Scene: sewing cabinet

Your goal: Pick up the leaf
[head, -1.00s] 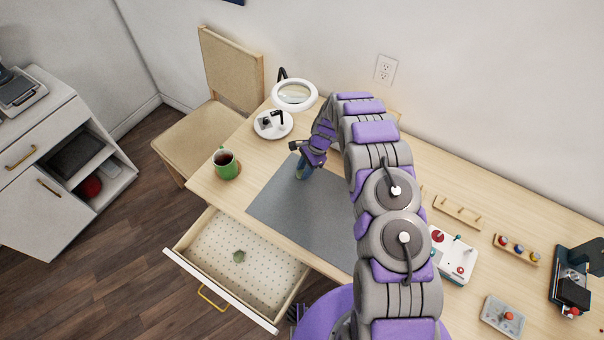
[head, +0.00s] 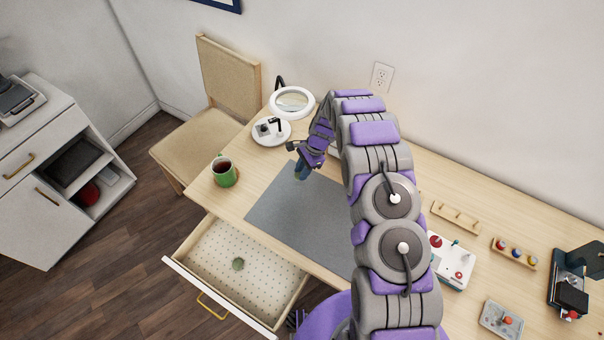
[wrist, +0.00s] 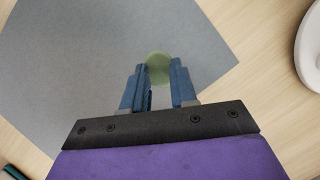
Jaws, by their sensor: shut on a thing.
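My gripper (head: 302,174) is over the grey mat on the table in the head view. In the wrist view, my gripper (wrist: 160,75) is shut on a pale green, rounded, flat-looking thing (wrist: 158,66), which seems to be the leaf. It sticks out past the two blue fingertips, with its near part between them. In the head view the held thing is too small to make out. How high it is above the mat I cannot tell.
The grey mat (head: 290,215) lies on the table. A green mug (head: 224,175) stands left of it, and a white round magnifier stand (head: 271,132) behind. The drawer (head: 225,253) is open and holds a small green object (head: 238,264). A control box (head: 452,262) stands right.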

